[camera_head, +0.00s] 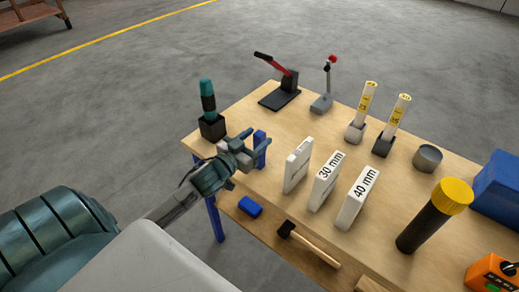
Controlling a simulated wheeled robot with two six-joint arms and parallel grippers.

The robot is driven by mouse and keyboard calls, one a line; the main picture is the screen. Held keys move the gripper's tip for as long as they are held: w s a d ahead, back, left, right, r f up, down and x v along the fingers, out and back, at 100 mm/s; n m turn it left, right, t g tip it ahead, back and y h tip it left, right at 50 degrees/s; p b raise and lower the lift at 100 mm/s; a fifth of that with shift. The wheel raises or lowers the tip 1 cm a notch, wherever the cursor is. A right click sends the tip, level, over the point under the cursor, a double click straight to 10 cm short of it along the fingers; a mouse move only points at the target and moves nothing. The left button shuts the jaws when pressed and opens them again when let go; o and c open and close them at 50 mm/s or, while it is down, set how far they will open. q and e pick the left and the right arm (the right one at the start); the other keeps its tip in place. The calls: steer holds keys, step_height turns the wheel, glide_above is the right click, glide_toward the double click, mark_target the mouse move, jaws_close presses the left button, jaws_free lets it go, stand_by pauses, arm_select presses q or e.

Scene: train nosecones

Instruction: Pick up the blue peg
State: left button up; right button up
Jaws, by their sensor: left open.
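The blue peg (260,137) stands upright near the left edge of the wooden table. My left gripper (249,146) comes in from the left and is open, with its fingertips at the peg. One finger hides part of the peg's middle; its top and lower end show. I cannot tell whether the fingers touch the peg or whether it is fully between them. My right gripper is not in view.
White gauge blocks (326,180) stand just right of the peg. A teal-handled tool (208,97) in a black holder stands behind the gripper. A black, yellow-capped cylinder (424,224) stands at right.

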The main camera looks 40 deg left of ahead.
mark_target(263, 133)
arm_select(q)
steer(key=w, duration=0.3)
steer(key=shift+w+a+f+p, duration=0.15)
steer(key=shift+f+p, duration=0.2)
steer(key=shift+w+f, duration=0.1)
steer(key=shift+w, duration=0.55)
jaws_close()
